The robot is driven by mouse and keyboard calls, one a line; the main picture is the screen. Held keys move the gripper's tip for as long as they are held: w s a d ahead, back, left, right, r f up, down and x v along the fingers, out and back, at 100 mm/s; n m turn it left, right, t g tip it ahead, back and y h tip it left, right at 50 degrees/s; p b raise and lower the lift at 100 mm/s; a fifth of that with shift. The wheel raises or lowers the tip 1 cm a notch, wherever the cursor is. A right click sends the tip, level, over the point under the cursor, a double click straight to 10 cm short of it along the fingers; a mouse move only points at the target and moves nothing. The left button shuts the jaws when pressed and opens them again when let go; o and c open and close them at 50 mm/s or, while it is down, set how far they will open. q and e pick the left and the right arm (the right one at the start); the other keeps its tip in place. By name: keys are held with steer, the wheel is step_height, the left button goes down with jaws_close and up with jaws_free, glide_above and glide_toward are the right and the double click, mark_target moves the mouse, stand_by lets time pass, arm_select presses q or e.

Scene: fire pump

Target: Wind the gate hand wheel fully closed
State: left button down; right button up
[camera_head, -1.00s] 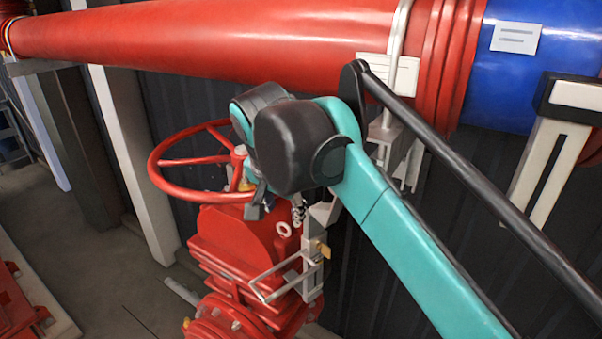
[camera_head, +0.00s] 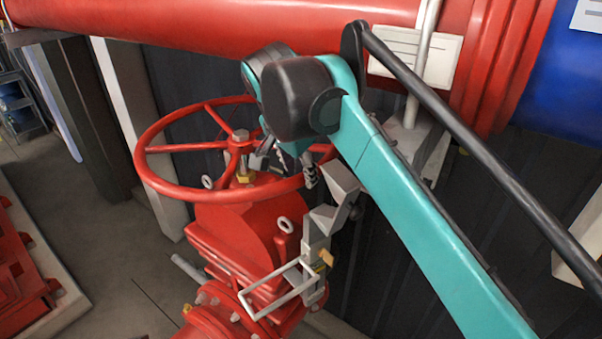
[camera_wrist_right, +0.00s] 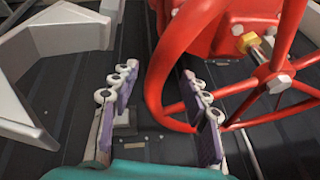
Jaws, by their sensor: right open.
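The red gate hand wheel (camera_head: 150,178) lies tilted on top of the red valve body (camera_head: 235,228), left of centre in the head view. Its hub (camera_head: 240,143) and spokes show; my right arm hides part of the far right rim. My right gripper (camera_head: 288,165) is open at the wheel's right side. In the right wrist view the gripper (camera_wrist_right: 158,82) has its two fingers apart, with the wheel's rim (camera_wrist_right: 156,88) passing between them in the picture. I cannot tell whether the fingers touch it. The left gripper is not in view.
A large red pipe (camera_head: 220,22) crosses above the wheel. A grey bracket (camera_head: 318,235) with a thin metal frame stands close to the right of the valve. A white post (camera_head: 125,110) is behind left. Open floor (camera_head: 110,260) lies to the left.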

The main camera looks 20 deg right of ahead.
steer(key=shift+x, duration=1.2)
steer(key=shift+c, duration=0.3)
jaws_close()
